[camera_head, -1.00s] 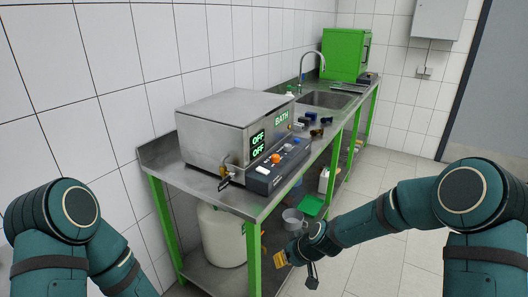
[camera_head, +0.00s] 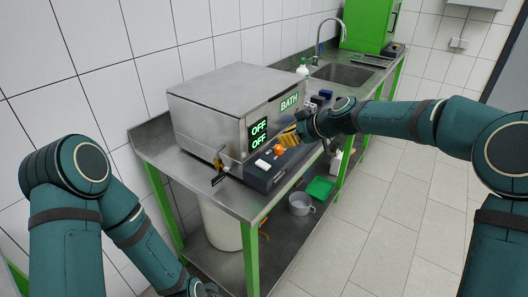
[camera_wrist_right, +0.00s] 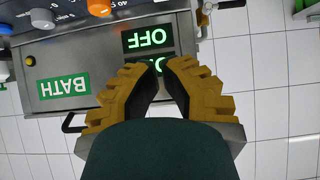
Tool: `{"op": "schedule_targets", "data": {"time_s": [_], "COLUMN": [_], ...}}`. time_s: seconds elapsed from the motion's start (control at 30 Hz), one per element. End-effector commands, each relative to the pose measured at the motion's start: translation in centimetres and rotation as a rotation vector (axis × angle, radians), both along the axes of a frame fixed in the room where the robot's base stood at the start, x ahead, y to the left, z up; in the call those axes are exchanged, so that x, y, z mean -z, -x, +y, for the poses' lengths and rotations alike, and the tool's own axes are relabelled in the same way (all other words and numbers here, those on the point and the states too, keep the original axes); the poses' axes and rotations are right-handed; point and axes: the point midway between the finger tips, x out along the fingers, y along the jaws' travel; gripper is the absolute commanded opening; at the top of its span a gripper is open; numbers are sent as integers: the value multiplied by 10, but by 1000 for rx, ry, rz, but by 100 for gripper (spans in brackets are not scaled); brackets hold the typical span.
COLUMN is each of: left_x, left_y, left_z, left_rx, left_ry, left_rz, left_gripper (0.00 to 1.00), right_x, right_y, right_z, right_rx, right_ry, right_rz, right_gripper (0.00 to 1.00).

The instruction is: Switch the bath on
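The bath (camera_head: 215,105) is a steel box with a flat lid on the bench. Its front carries a lit green BATH label (camera_head: 289,103) and two displays (camera_head: 258,134) that both read OFF. A dark control panel (camera_head: 268,176) in front of it carries a white control (camera_head: 262,164) and an orange knob (camera_head: 279,149). My right gripper (camera_head: 286,136) has yellow fingers and is just above the panel, near the orange knob. The right wrist view shows the fingertips (camera_wrist_right: 163,66) close together with nothing between them, over the upside-down OFF displays (camera_wrist_right: 150,38). My left gripper is out of view.
A brass tap (camera_head: 218,163) with a dark handle sticks out at the bath's front corner. Behind the right hand are small dark items (camera_head: 325,94), a sink (camera_head: 343,73) and a green cabinet (camera_head: 368,25). A grey pot (camera_head: 300,203) stands on the lower shelf.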

Motion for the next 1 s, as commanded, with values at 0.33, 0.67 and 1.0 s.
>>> {"op": "schedule_targets", "data": {"time_s": [0.33, 0.67, 1.0], "left_x": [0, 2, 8], "left_y": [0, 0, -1], "left_z": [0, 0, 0], "left_rx": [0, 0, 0], "left_ry": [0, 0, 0], "left_rz": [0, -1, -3], "left_gripper": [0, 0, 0], "right_x": [5, 38, 83], "right_y": [-3, -28, -49], "right_z": [4, 40, 67], "right_rx": [0, -1, 3], "right_ry": [0, 0, -1], "right_rz": [2, 3, 4], "right_gripper": [0, 0, 0]}}
